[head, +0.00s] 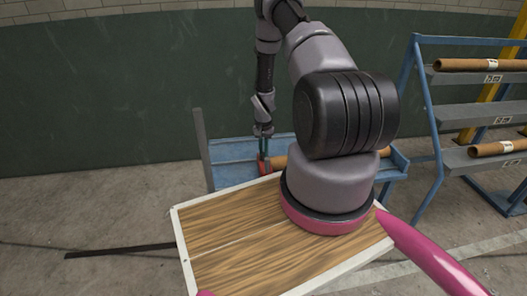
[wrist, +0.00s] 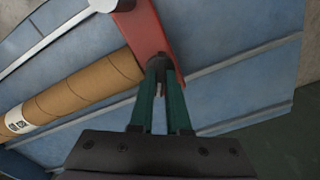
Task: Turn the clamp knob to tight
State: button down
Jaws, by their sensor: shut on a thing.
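A red clamp (wrist: 150,35) lies across the end of a brown cardboard tube (wrist: 78,92) on a blue work surface (wrist: 235,60) in the wrist view. The dark clamp knob (wrist: 157,64) sits at the clamp's lower end, mostly hidden between the green fingertips. My gripper (wrist: 160,80) is shut on the knob. In the head view, my gripper (head: 263,143) reaches down to the red clamp (head: 264,165) at the blue bench (head: 233,152). The knob is too small there to make out, and its turn position cannot be read.
A blue rack (head: 478,115) with grey shelves and brown tubes stands at the right. A grey upright post (head: 203,150) stands at the bench's left. A dark bar (head: 120,250) lies on the floor at the left. A dark green wall (head: 120,95) is behind the bench.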

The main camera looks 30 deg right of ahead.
jog(key=shift+n, duration=0.3)
jog(key=n, duration=1.1)
jog(key=shift+n, duration=0.4)
jog(key=n, duration=1.1)
jog(key=shift+n, duration=0.4)
jog(key=c, duration=0.9)
grip_release()
